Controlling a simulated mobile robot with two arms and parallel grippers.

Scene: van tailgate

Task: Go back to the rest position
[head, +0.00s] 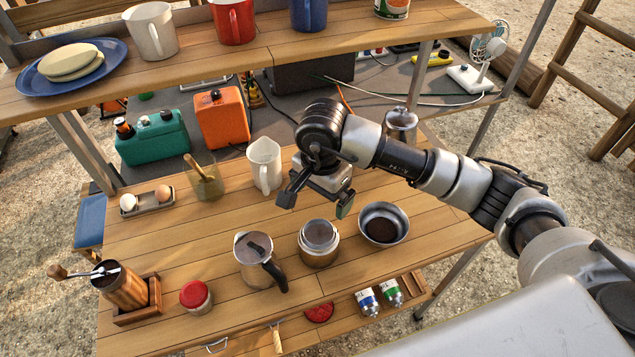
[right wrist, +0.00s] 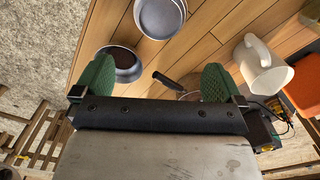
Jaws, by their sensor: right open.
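My right gripper (head: 315,198) is open and empty above the lower wooden table (head: 220,235) in the head view. In the right wrist view its two green fingertips (right wrist: 158,82) stand wide apart with nothing held between them. Below and around it are a metal bowl (head: 384,223) with dark contents, a metal pot base (head: 319,243) and a white pitcher (head: 265,165). The bowl also shows in the right wrist view (right wrist: 120,62), as does the pitcher (right wrist: 262,68). My left gripper is in neither view.
A moka pot top (head: 260,260), a red-lidded jar (head: 195,296) and a wooden grinder (head: 122,285) stand near the front. A glass with a wooden spoon (head: 204,180) and an egg tray (head: 147,202) are at left.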

